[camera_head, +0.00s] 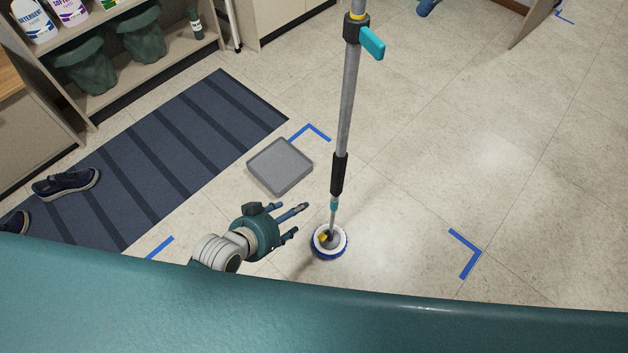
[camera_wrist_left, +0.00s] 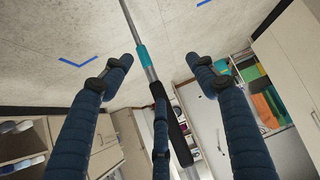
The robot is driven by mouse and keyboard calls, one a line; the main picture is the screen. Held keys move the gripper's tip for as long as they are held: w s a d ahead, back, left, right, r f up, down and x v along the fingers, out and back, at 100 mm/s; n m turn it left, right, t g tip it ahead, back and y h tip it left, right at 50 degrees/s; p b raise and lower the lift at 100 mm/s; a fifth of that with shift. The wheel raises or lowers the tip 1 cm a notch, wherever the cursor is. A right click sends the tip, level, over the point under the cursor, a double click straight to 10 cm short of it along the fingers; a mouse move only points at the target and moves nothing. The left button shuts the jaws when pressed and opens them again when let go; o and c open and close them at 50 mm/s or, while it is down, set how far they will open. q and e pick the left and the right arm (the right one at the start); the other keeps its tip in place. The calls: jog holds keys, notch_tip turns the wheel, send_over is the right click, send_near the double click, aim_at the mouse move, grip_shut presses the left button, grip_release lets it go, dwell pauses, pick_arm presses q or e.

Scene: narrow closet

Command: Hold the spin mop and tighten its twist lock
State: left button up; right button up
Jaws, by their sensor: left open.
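The spin mop (camera_head: 347,110) stands nearly upright on the floor, with a grey pole, a black grip sleeve and a round blue-and-white head (camera_head: 329,241). A black collar with a teal lever and a yellow ring, apparently the twist lock (camera_head: 357,29), sits high on the pole. My left gripper (camera_head: 296,221) is open and empty, low and to the left of the pole, its fingers pointing towards it. In the left wrist view, the mop pole (camera_wrist_left: 137,30), teal ring and black sleeve show between the spread fingers of the left gripper (camera_wrist_left: 159,62), apart from the outer two. My right gripper is out of view.
A grey square tray (camera_head: 280,166) lies on the floor left of the mop. A dark striped mat (camera_head: 160,165) with shoes lies farther left. Shelves (camera_head: 170,62) with bottles and green bins stand upper left. Blue tape corners mark the tiles. Floor right of the mop is clear.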

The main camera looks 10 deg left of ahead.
aim_at(338, 169)
pick_arm(q)
jog(key=w+d+r+m+t+h, duration=0.1)
jog(key=d+r+h, duration=0.15)
jog(key=r, duration=0.45)
jog(key=w+d+r+m+t+h, duration=0.1)
jog(key=w+d+r+t, duration=0.1)
jog(key=d+r, duration=0.35)
jog(key=shift+g, duration=0.3)
jog(key=x, duration=0.9)
jog(key=shift+w+a+r, duration=0.2)
jog(key=shift+w+a, duration=0.15)
jog(key=shift+a, duration=0.1)
jog(key=shift+c, duration=0.5)
